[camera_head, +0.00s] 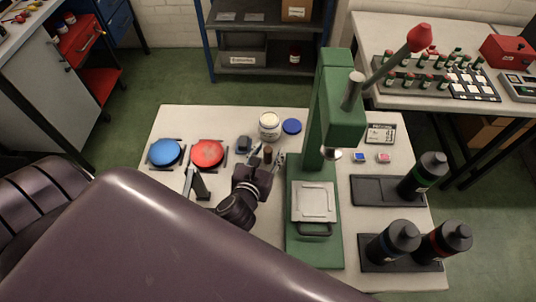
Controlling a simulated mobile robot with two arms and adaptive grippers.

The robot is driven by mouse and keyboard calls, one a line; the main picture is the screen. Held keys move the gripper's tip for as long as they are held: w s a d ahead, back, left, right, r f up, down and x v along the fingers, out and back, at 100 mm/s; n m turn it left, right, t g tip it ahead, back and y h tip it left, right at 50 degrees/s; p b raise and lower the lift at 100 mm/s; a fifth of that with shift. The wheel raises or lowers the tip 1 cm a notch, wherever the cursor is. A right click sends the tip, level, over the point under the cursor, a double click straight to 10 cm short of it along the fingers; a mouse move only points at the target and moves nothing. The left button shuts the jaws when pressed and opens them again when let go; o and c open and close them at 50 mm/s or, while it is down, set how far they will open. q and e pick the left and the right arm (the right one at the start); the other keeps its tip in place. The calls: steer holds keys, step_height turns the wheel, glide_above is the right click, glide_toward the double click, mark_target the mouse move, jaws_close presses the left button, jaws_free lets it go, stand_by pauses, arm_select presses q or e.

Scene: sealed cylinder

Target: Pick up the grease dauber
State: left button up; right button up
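A small upright brown piece (267,152), which looks like the handle of the grease dauber, stands just in front of the open white jar (270,125). My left gripper (267,159) reaches in from the lower left. Its fingers look spread, one on each side of the brown piece, with no clear contact. The lower part of the brown piece is hidden by the gripper. My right gripper is not in view.
The green press (330,120) stands close to the right of my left gripper. A blue disc (165,152), a red disc (207,153) and a blue lid (291,126) lie on the table (200,115). Dark bottles (424,172) stand at the right.

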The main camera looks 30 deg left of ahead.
mark_target(268, 148)
arm_select(q)
steer(key=c, duration=0.9)
jaws_close()
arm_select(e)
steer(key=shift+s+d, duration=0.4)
arm_select(q)
steer(key=shift+r, duration=0.15)
step_height(268, 148, up, 20)
steer(key=p, duration=0.3)
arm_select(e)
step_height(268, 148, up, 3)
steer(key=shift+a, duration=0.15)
